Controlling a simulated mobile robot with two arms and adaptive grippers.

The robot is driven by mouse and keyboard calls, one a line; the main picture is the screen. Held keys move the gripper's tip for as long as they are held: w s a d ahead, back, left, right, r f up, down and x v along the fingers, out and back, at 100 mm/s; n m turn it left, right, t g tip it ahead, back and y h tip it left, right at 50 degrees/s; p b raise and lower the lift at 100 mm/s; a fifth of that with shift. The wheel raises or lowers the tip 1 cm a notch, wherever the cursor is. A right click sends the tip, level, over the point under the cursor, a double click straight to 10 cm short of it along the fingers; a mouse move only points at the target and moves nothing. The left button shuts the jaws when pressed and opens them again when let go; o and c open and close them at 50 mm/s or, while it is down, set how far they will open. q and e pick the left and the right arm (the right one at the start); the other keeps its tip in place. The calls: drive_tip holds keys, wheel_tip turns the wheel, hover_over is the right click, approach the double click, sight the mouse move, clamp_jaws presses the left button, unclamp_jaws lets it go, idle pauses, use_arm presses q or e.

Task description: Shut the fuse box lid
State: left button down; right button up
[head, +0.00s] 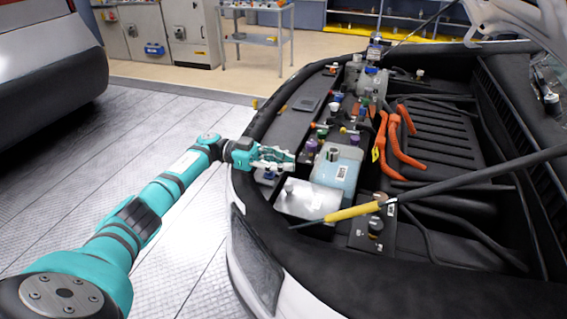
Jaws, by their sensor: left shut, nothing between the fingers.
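My left gripper (286,158) is shut and empty. It reaches in from the left over the near edge of the engine bay, beside the coolant tank area. I cannot clearly tell which part is the fuse box or its lid. A pale silver, flat-topped box (310,203) lies just below and right of the gripper. A small dark flat panel (306,104) lies farther back on the bay's left side. My right gripper is not in view.
A pale blue tank (337,168) with a label stands right of my left gripper. A prop rod with a yellow grip (353,211) crosses the bay low in front. Orange cables (389,145) lie farther right. The floor left of the car is clear.

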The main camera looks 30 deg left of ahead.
use_arm(q)
drive_tip(key=s+a+f+b, duration=0.2)
drive_tip(key=a+b, duration=0.3)
drive_tip(key=a, duration=0.4)
drive_tip(key=shift+a, duration=0.15)
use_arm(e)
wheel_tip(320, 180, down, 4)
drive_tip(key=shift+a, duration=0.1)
use_arm(q)
drive_tip(key=shift+a, duration=0.1)
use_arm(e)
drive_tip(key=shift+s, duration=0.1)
